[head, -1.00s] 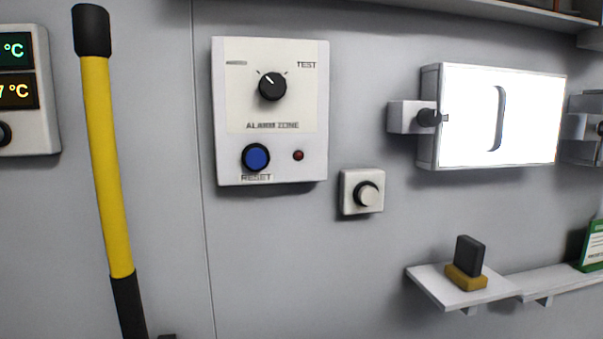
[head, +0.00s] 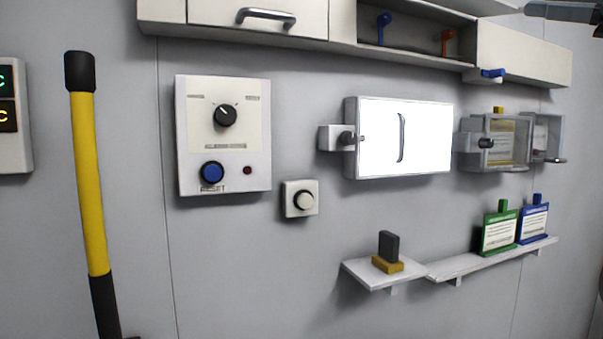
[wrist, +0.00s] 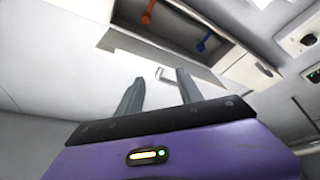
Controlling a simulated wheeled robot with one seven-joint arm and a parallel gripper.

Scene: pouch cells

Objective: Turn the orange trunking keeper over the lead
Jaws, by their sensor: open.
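A small orange piece (head: 447,42), which looks like the orange keeper, stands in the dark open recess of the long white wall unit (head: 420,50). In the wrist view the orange piece (wrist: 148,13) is near the top edge. A similar blue piece (head: 384,28) is left of it in the head view and also shows in the wrist view (wrist: 207,42). I cannot make out a lead. My gripper (wrist: 160,80) is open and empty, its two fingers apart, clear of the orange piece. A dark grey part at the head view's top right may be my arm.
Below the unit are a bright white box (head: 428,138) with a handle, a control panel (head: 224,165), and a clear-fronted box (head: 500,142). Shelves (head: 470,264) hold green (head: 500,232) and blue (head: 534,222) cards. A yellow bar (head: 88,180) stands at left.

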